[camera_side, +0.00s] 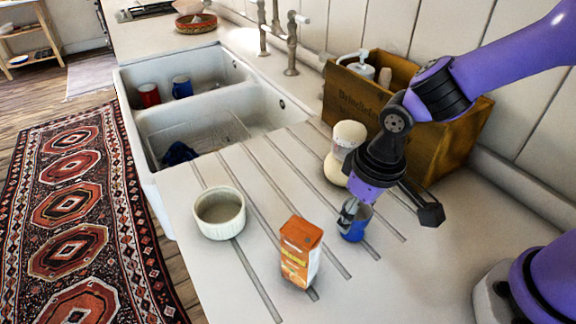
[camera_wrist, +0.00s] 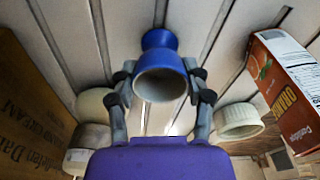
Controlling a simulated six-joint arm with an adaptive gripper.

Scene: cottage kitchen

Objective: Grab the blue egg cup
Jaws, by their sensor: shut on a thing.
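The blue egg cup (camera_side: 353,226) stands upright on the grooved drainboard, blue outside. The wrist view shows the egg cup (camera_wrist: 160,52) from above, with its pale inside and flared blue foot. My gripper (camera_side: 352,212) reaches down to it from above. In the wrist view my gripper (camera_wrist: 160,92) has one finger on each side of the cup's rim, shut on it. The cup appears to be on or very near the board; I cannot tell whether it is lifted.
An orange juice carton (camera_side: 300,252) and a white ramekin (camera_side: 219,212) stand left of the cup. A cream-and-glass jar (camera_side: 345,150) and a wooden crate (camera_side: 445,140) stand behind. The double sink (camera_side: 190,105) holds a red mug (camera_side: 149,95) and a blue mug (camera_side: 182,87).

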